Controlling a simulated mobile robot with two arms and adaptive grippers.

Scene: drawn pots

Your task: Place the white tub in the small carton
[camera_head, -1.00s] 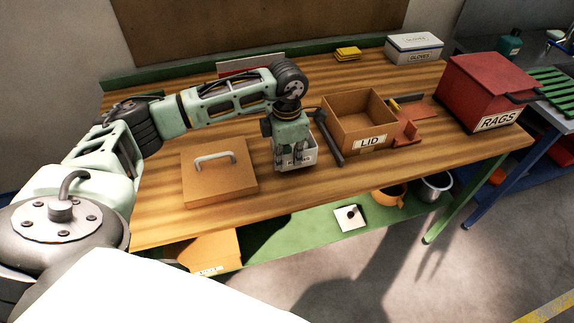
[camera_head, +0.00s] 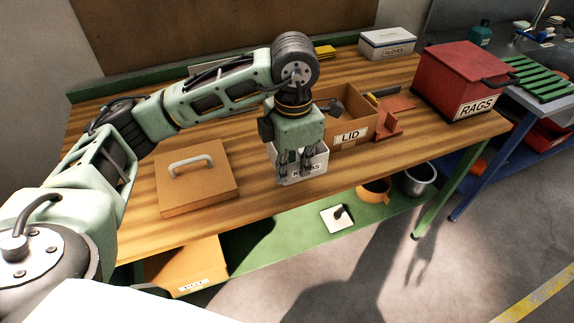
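The white tub (camera_head: 320,162), with a partly hidden label, is at the middle of the camera_head view. My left gripper (camera_head: 298,168) points down at the tub, its fingers at the tub's wall and covering part of the label. It appears shut on the tub, which looks raised a little over the bench's front part. The open brown carton (camera_head: 372,125), labelled LID, stands just behind and to the right of the tub. A dark shape shows inside the carton; I cannot tell what it is. My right gripper is not in view.
A flat brown lid (camera_head: 196,188) with a grey handle lies left on the wooden bench (camera_head: 255,205). A red RAGS box (camera_head: 453,82) stands right, a GLOVES box (camera_head: 387,43) behind. Small red parts (camera_head: 392,118) lie beside the carton. The lower shelf holds a metal pot (camera_head: 418,180).

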